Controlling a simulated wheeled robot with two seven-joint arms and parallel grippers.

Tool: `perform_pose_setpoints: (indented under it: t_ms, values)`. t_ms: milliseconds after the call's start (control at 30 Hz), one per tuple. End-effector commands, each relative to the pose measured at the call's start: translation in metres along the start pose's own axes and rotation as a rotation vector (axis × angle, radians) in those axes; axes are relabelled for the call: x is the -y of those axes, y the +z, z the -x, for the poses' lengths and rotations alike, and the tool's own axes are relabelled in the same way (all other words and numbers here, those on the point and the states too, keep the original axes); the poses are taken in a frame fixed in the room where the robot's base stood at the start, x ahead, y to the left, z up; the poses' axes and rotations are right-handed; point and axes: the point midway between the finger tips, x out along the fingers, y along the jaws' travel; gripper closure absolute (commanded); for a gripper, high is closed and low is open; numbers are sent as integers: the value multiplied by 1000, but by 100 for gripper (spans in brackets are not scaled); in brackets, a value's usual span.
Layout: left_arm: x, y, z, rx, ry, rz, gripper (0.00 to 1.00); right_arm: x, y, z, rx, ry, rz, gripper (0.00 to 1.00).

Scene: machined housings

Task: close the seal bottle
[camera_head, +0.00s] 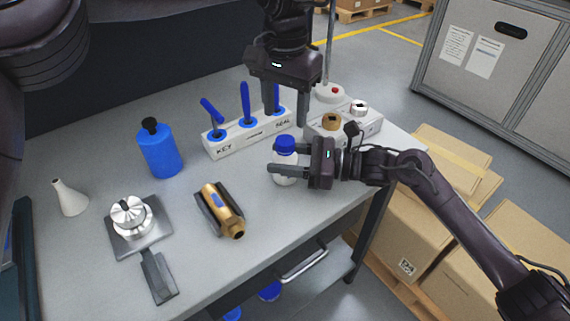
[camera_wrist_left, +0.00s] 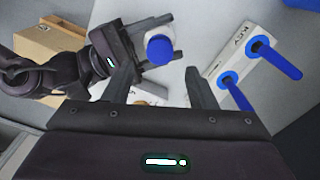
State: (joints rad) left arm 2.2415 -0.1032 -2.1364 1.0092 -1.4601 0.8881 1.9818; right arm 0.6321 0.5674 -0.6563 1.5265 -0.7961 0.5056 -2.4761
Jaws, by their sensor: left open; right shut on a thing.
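The seal bottle is a small white bottle (camera_head: 286,180) with a blue cap (camera_head: 285,143) on its top. It stands upright near the table's right edge. My right gripper (camera_head: 273,158) comes from the right and is shut on the bottle below the cap. My left gripper (camera_head: 286,115) is open and points down, above and behind the bottle. In the left wrist view the blue cap (camera_wrist_left: 160,49) lies beyond my left fingertips (camera_wrist_left: 158,76), apart from them. Whether the cap is fully tight cannot be told.
A white rack (camera_head: 248,133) with blue-handled tools stands behind the bottle. A grey block (camera_head: 345,128) with knobs is to its right. A blue bottle (camera_head: 158,150), a white cone (camera_head: 70,198), a metal fixture (camera_head: 131,216) and a brass part (camera_head: 220,208) stand leftward.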

Motion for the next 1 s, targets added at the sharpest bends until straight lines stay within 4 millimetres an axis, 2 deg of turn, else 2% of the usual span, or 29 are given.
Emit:
perform_pose_setpoints:
  t_ms: [200, 400, 800, 1000]
  values:
    - [0, 1, -37, 3, 6, -1, 49, 0, 0, 0, 0, 0, 0, 100]
    - [0, 0, -58, 0, 3, 0, 49, 0, 0, 0, 0, 0, 0, 100]
    - [0, 0, -65, -2, 1, 0, 49, 0, 0, 0, 0, 0, 0, 100]
    - [0, 0, -64, -2, 0, 0, 75, 0, 0, 0, 0, 0, 0, 100]
